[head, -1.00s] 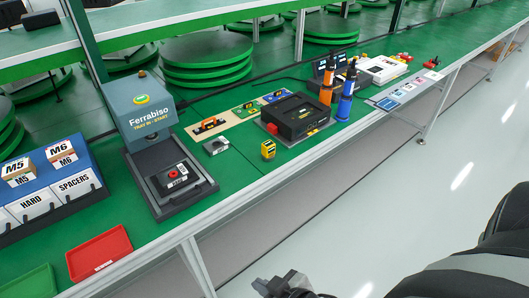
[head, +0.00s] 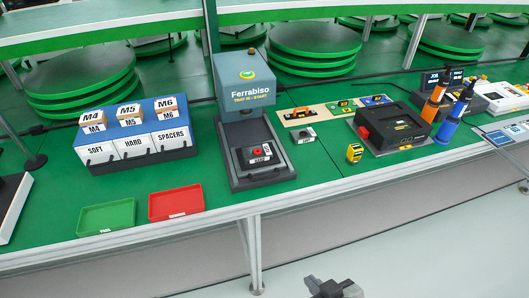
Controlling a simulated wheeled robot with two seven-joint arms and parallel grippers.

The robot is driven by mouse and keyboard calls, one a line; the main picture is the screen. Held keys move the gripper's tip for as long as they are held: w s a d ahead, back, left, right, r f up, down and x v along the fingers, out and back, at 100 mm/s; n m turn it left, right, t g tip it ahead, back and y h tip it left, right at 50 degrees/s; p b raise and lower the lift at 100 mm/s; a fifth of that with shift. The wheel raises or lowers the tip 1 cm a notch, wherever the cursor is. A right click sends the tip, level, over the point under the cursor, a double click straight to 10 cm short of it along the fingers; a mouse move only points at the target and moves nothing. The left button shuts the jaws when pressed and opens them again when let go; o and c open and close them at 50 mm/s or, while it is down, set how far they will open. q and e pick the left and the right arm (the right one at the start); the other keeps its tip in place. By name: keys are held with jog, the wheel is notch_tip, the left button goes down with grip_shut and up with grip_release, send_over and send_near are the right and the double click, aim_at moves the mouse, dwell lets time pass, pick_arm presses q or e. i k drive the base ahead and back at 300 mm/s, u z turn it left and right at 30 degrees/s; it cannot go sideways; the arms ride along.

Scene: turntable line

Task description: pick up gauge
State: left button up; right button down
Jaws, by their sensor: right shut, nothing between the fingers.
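No label that I can read names a gauge, so I cannot tell for sure which item it is. Candidates are a small yellow and black block (head: 354,153) on the green bench, a small grey box with a dark top (head: 306,135) to its left, and an orange-and-black handled piece (head: 299,113) on a tan board (head: 326,117). My right gripper (head: 334,288) shows at the bottom edge, shut and empty, in front of the bench and well apart from these items. Its lower part is cut off. My left gripper is out of view.
A grey Ferrabiso press (head: 243,80) holds a dark box with a red button (head: 258,153). Left are labelled bins (head: 135,146), a green tray (head: 106,216) and a red tray (head: 176,202). Right are a black case (head: 396,125) and orange and blue upright tools (head: 447,130).

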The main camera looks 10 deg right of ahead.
aim_at(355, 151)
jog(key=z, duration=2.35)
jog(key=i, duration=1.6)
jog(key=u, duration=3.6)
